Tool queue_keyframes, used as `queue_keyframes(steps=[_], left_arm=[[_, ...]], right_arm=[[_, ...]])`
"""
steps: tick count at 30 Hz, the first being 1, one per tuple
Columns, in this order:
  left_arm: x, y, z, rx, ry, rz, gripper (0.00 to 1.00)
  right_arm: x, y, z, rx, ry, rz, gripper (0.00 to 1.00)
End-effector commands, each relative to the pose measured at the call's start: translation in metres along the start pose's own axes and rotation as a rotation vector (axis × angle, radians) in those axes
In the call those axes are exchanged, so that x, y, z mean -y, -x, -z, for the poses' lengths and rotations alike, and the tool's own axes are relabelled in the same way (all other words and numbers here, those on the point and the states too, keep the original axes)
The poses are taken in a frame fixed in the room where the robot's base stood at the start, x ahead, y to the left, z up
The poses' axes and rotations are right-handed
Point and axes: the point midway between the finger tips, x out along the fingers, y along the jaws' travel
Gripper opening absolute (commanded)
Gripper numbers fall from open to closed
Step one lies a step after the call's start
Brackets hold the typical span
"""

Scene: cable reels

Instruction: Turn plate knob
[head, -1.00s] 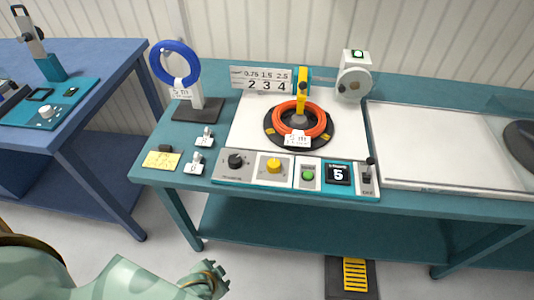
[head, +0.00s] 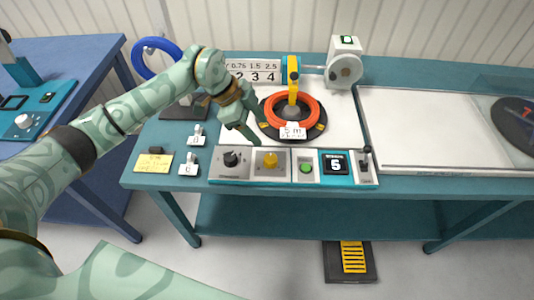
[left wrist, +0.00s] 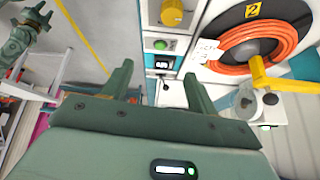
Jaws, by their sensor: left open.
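The control panel on the teal bench has a black knob (head: 231,159) on its left plate and a yellow knob (head: 270,160) on the plate to its right. The frames do not show which one is the plate knob. The yellow knob also shows at the top of the left wrist view (left wrist: 172,12). My left gripper (head: 258,132) is open and empty, just behind and above the two knobs, apart from both. In the left wrist view its fingers (left wrist: 158,88) are spread with nothing between. A green arm end, apparently my right gripper (left wrist: 38,18), is small at top left; its jaws are unclear.
An orange cable coil (head: 293,108) lies on a dark reel behind the panel, under a yellow arm (head: 292,82). A green button (head: 305,167), a display (head: 335,164) and a lever (head: 365,158) stand to the right. White tags and a yellow note (head: 154,163) lie left.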

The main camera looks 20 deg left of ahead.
Motion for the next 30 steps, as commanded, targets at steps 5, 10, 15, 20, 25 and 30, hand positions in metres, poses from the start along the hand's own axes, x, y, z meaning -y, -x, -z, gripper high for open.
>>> queue_keyframes(steps=[5, 10, 15, 20, 25, 30], left_arm=[[0.010, 0.019, -0.026, 0.149, 0.137, 0.012, 0.59], [0.010, -0.004, -0.030, 0.154, 0.144, 0.008, 0.59], [0.009, -0.047, -0.037, 0.152, 0.143, 0.007, 0.59], [0.009, -0.088, -0.043, 0.152, 0.143, 0.008, 0.59], [0.009, -0.121, -0.048, 0.151, 0.141, 0.009, 0.59], [0.010, -0.137, -0.050, 0.151, 0.140, 0.011, 0.59]], right_arm=[[0.000, -0.001, 0.000, 0.001, 0.000, 0.000, 0.36], [0.002, -0.005, -0.002, 0.003, -0.001, 0.002, 0.36], [0.005, -0.015, -0.004, 0.008, -0.003, 0.007, 0.36], [0.007, -0.025, -0.006, 0.013, -0.003, 0.011, 0.36], [0.008, -0.034, -0.009, 0.018, -0.003, 0.012, 0.36], [0.009, -0.038, -0.011, 0.021, -0.003, 0.013, 0.36]])
